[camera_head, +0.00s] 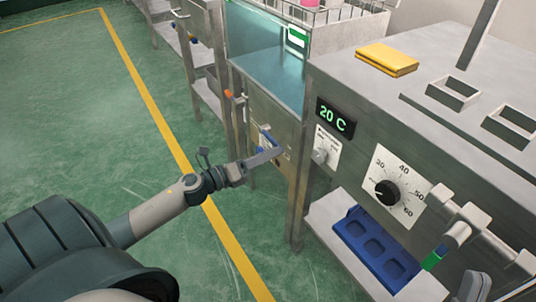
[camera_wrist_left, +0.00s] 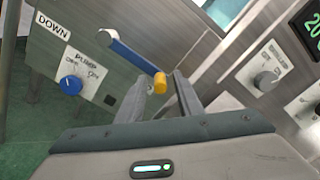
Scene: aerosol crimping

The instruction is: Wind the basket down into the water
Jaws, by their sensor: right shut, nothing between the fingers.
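The crank in the left wrist view has a blue arm (camera_wrist_left: 130,54) and a yellow grip (camera_wrist_left: 161,84). It is on the steel panel beside the DOWN label (camera_wrist_left: 53,27). My left gripper (camera_wrist_left: 163,82) is open, with the yellow grip between its fingertips. I cannot tell whether the fingers touch it. In the head view my left gripper (camera_head: 276,153) partly hides the blue crank (camera_head: 265,140). A wire basket (camera_head: 312,14) with pink contents shows at the top, partly cut off. The blue-green bath (camera_head: 275,75) lies in front of it.
The right-hand cabinet has a 20 C display (camera_head: 335,118), a black dial (camera_head: 387,192) and yellow folded cloths (camera_head: 386,60) on top. A blue tray (camera_head: 375,247) lies on the shelf below. A blue pump knob (camera_wrist_left: 71,85) is left of the crank. The green floor at left is clear.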

